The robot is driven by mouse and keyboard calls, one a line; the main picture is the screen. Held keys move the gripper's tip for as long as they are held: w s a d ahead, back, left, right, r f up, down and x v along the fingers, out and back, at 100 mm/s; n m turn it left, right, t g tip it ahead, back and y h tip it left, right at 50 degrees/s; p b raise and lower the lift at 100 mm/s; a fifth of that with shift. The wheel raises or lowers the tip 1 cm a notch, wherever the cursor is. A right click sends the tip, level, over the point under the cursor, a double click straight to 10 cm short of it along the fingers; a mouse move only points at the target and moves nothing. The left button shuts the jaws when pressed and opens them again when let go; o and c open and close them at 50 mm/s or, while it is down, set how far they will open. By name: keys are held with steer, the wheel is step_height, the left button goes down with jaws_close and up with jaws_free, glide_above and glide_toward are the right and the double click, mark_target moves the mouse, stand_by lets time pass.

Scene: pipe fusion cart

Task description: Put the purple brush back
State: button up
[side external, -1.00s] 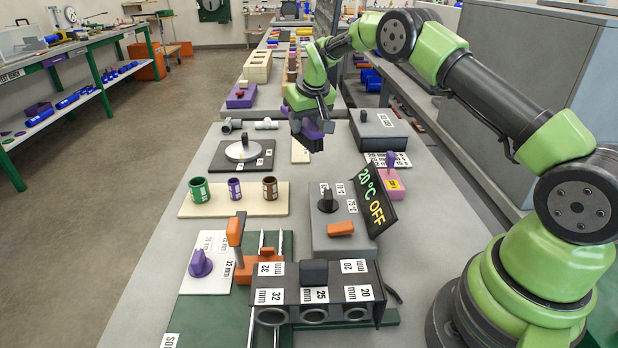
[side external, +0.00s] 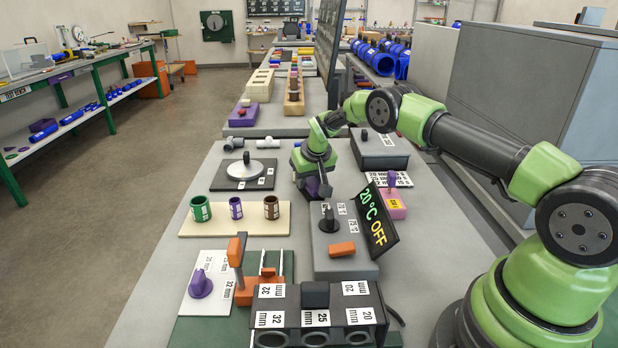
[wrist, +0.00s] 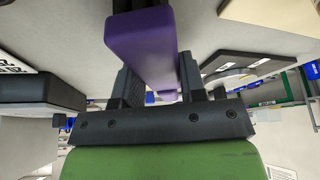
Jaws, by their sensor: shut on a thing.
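My gripper (side external: 314,184) is shut on the purple brush (wrist: 140,45), low over the grey table just behind the grey control box. In the wrist view the purple body lies between the two dark fingers (wrist: 155,88), with a dark part at the top edge of the picture.
The grey control box (side external: 340,255) with a knob and "20°C OFF" display (side external: 375,220) stands close in front. A pink box (side external: 392,205) is to the right, a dark grey case (side external: 385,150) behind right. A black plate with a disc (side external: 243,173) and a cup board (side external: 235,228) lie left.

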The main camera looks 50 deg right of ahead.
steer(key=shift+f, duration=0.1)
steer(key=o, duration=0.8)
steer(key=s+a+r+t, duration=0.1)
steer(key=s+a+r, duration=0.3)
steer(key=r, duration=0.5)
steer(key=s+a+r+y, duration=0.1)
steer(key=s+a+r, duration=0.2)
steer(key=s+r, duration=0.45)
steer(key=s+a+r+t, duration=0.1)
steer(key=s+a+r, duration=0.25)
steer(key=r, duration=0.75)
steer(key=s+a+y, duration=0.1)
steer(key=s+a, duration=0.1)
steer(key=s, duration=0.4)
steer(key=s+a+y, duration=0.1)
steer(key=s+a, duration=0.1)
steer(key=s, duration=0.4)
steer(key=s+a+r+t, duration=0.1)
steer(key=s+a, duration=0.1)
steer(key=s, duration=0.5)
steer(key=shift+a+y, duration=0.15)
steer(key=shift+y, duration=0.25)
